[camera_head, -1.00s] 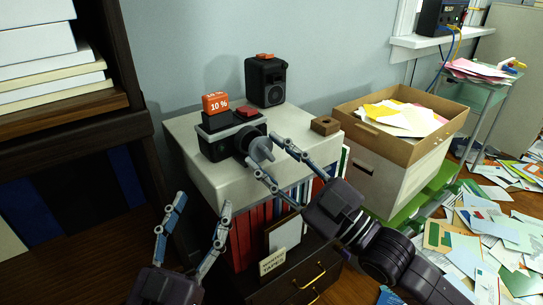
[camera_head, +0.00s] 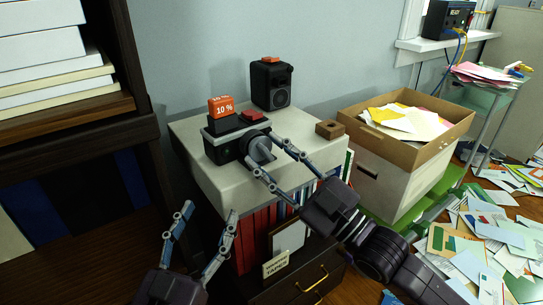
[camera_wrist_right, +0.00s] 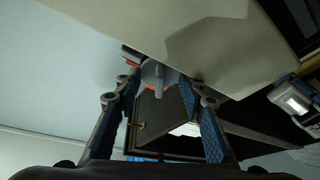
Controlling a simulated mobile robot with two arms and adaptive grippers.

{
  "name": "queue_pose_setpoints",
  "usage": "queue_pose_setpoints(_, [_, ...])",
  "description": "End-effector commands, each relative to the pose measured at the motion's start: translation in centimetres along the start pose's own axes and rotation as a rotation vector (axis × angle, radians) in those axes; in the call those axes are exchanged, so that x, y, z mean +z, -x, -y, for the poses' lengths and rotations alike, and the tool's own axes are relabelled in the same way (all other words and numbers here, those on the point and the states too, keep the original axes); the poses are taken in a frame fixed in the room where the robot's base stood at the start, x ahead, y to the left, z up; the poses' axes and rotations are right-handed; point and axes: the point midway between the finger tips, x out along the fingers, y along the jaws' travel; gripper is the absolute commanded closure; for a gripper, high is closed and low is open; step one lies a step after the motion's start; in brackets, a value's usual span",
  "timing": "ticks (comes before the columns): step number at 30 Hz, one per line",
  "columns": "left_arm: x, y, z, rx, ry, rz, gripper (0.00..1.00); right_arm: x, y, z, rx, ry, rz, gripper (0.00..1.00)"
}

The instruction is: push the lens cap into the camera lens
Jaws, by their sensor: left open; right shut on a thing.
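The black camera (camera_head: 222,150) stands on the pale cabinet top with its lens toward the right front. The grey round lens cap (camera_head: 262,148) is right at the front of the lens and covers most of it; I cannot tell whether it is seated. My right gripper (camera_head: 268,162) is shut on the cap, its fingers reaching in from the lower right. In the right wrist view the grey cap (camera_wrist_right: 158,75) with its raised grip sits between the fingertips. My left gripper (camera_head: 210,212) is open and empty, low in front of the cabinet.
An orange "10 %" block (camera_head: 221,105) and a red button (camera_head: 252,115) sit on or behind the camera. A black speaker (camera_head: 270,84) and a small brown block (camera_head: 329,129) stand on the cabinet top (camera_head: 205,179). A paper-filled box (camera_head: 395,155) is to the right.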

Motion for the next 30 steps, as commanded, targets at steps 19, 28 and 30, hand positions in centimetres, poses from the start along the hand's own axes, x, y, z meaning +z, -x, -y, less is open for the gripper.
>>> queue_pose_setpoints(19, [1.0,0.1,0.1,-0.002,-0.001,0.045,0.43,0.5,-0.6,0.2,-0.002,-0.001,0.005,0.42])
queue_pose_setpoints(28, [1.0,0.1,0.1,0.0,-0.002,0.041,0.43,0.8,0.4,0.3,-0.004,-0.001,0.012,0.42])
queue_pose_setpoints(30, [1.0,0.1,0.1,0.0,-0.002,0.041,0.43,0.9,1.4,0.3,-0.004,0.0,0.015,0.42])
